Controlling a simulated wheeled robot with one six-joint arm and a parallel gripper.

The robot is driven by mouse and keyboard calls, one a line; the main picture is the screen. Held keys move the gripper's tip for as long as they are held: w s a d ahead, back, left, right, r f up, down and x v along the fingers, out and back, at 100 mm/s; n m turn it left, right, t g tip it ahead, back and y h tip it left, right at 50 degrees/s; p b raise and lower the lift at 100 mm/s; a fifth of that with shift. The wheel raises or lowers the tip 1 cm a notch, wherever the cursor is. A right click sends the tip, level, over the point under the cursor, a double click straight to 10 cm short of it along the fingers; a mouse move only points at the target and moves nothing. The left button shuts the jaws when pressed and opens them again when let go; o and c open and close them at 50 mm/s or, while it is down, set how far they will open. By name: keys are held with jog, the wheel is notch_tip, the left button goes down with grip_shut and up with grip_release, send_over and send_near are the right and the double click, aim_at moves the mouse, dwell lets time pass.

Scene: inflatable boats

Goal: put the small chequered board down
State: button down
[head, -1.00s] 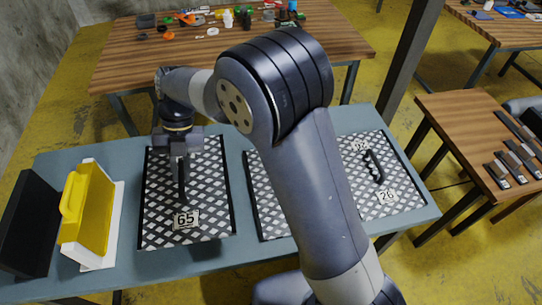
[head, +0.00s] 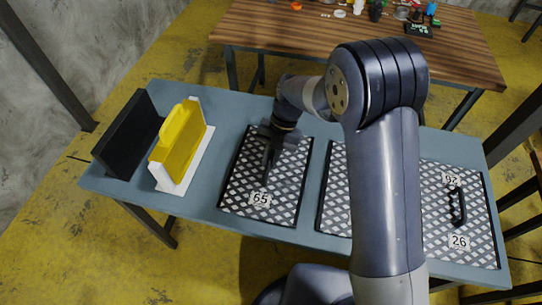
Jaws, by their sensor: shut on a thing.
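The small chequered board (head: 243,190) has a black edge and a label reading 65 near its front. It lies flat at the middle of the blue-grey table (head: 215,130), or very close over it; I cannot tell whether there is a gap. My gripper (head: 271,165) points down over the board's back half and is shut on its handle, which the fingers mostly hide. My arm passes to the right of this board.
More chequered surface (head: 470,252) lies to the right, with labels 26 and 92 and a black handle (head: 457,206); my arm hides its middle. A yellow piece (head: 180,140) in a white stand and a black upright piece (head: 130,135) stand at left. A wooden table (head: 440,60) is behind.

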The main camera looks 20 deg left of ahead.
aim_at(271, 160)
jog(key=shift+f, duration=0.15)
jog(key=c, duration=1.4)
grip_release()
jog(key=b+v, duration=0.1)
jog(key=v, duration=1.1)
jog(key=shift+s, duration=0.1)
jog(key=p+x, duration=0.1)
jog(key=x, duration=1)
jog(key=shift+s+a+f, duration=0.1)
jog(key=shift+f, duration=0.15)
jog(key=shift+r+b, duration=0.3)
jog(key=shift+r, duration=1.4)
jog(key=shift+f, duration=0.1)
